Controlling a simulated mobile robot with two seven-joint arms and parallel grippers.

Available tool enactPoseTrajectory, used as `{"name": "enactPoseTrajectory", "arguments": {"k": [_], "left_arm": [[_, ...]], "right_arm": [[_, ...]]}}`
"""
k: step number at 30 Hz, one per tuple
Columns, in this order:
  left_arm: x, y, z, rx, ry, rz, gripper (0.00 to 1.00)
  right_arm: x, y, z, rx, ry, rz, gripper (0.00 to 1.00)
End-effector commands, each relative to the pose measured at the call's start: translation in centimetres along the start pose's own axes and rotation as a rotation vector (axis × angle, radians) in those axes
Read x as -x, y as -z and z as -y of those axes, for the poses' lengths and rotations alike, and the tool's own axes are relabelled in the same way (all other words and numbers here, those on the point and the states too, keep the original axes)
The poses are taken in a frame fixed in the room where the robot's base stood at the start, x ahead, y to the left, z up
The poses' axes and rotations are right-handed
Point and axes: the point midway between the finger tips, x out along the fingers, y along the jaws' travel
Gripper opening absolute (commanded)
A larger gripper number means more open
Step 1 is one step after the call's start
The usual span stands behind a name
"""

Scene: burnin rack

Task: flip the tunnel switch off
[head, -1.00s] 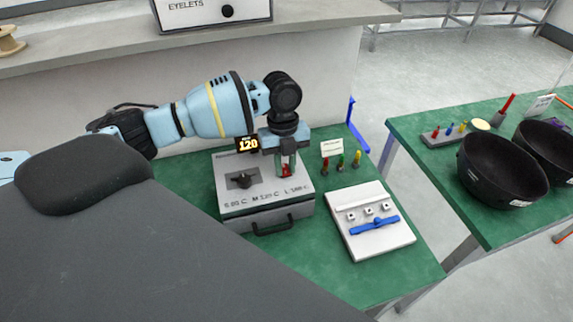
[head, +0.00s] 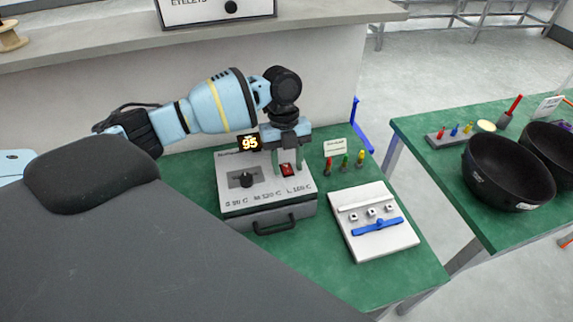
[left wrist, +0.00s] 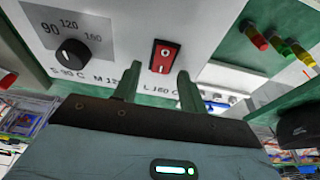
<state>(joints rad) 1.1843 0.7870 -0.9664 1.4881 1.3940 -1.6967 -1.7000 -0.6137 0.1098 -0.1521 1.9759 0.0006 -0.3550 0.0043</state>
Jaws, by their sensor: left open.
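The tunnel box (head: 265,208) is a grey-white unit with a dial (head: 246,180), a front handle and a lit display (head: 249,143) reading 95. Its red rocker switch (head: 287,170) is on the top panel at the right; it also shows in the left wrist view (left wrist: 164,56), with white marks on it. My left gripper (head: 289,165) is above the switch, fingers pointing down. In the left wrist view its two green fingers (left wrist: 157,85) are apart with nothing between them, just short of the switch. My right gripper is out of view.
Several coloured pegs (head: 344,162) and a small sign stand right of the box. A white board with a blue bar (head: 375,240) lies front right. Black bowls (head: 505,172) are on the right table. A wall rises behind.

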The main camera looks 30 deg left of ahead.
Motion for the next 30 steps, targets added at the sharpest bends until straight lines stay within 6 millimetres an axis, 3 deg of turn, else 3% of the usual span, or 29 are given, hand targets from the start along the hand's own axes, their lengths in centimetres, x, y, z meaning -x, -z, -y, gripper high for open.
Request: {"name": "enactPoseTrajectory", "arguments": {"k": [8, 30], "left_arm": [[3.5, 0.9, 0.0, -0.002, 0.003, 0.001, 0.42], [1.2, 13.4, -4.2, -0.004, 0.000, 0.000, 0.42]], "right_arm": [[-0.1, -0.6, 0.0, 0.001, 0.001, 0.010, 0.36], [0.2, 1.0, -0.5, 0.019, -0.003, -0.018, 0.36]]}}
